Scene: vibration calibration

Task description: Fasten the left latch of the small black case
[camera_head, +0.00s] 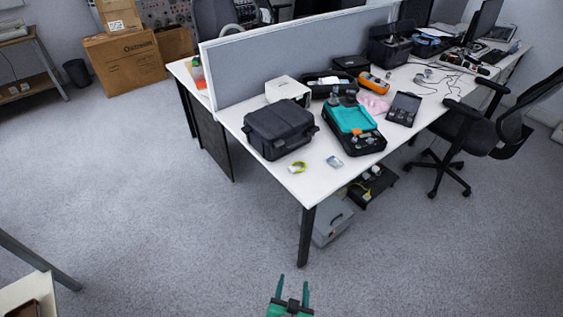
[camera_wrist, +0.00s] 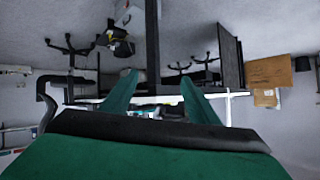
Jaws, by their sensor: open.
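In the head view, a large black case (camera_head: 279,127) stands closed at the near left of the white desk (camera_head: 311,180). My gripper (camera_head: 292,280) is at the bottom of the head view, over the floor and well apart from the desk. Its two green fingers are spread and empty. In the wrist view my gripper (camera_wrist: 158,84) also shows open, with the desk and chairs upside down beyond it.
A teal and black device (camera_head: 352,124), a white box (camera_head: 287,90) and an orange tool (camera_head: 374,83) share the desk. A yellow tape roll (camera_head: 297,167) lies near its front edge. A black office chair (camera_head: 466,130) stands at the right side. The floor before the desk is clear.

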